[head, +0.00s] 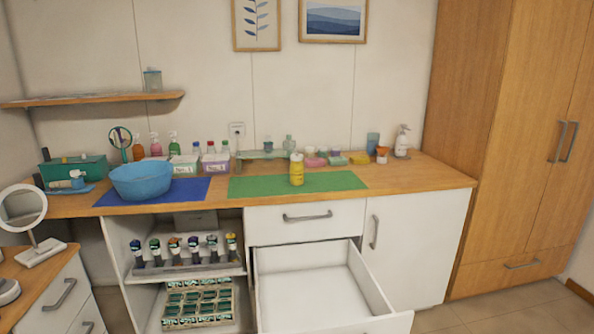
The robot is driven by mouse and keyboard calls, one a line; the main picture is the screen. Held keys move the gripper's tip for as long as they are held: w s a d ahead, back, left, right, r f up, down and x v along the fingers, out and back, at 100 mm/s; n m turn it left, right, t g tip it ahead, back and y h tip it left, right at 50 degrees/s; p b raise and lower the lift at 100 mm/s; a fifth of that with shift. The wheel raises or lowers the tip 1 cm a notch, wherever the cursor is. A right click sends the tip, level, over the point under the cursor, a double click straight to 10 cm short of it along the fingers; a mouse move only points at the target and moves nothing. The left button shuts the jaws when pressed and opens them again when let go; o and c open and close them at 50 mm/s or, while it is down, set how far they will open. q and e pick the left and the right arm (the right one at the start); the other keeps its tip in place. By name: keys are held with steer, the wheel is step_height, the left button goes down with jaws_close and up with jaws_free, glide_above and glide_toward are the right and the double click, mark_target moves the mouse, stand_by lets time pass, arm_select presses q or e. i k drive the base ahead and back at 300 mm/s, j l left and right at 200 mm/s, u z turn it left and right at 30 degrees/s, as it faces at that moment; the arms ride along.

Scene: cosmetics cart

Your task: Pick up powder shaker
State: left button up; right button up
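A yellow container with a pale top (297,170), which looks like the powder shaker, stands upright on the green mat (250,186) on the wooden counter. Nothing covers it from the front and no gripper touches it. Its label is too small to read. Neither my left nor my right gripper is in the head view.
A blue bowl (143,181) sits on the blue mat (195,192) to the left. Bottles and small items line the counter's back. An empty white drawer (312,287) stands pulled out below the green mat. The counter's right end (425,178) is clear.

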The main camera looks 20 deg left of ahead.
mark_target(296, 168)
steer(key=i+j+z, duration=0.1)
steer(key=j+z, duration=0.55)
steer(key=z, duration=0.25)
steer(key=i+j, duration=0.05)
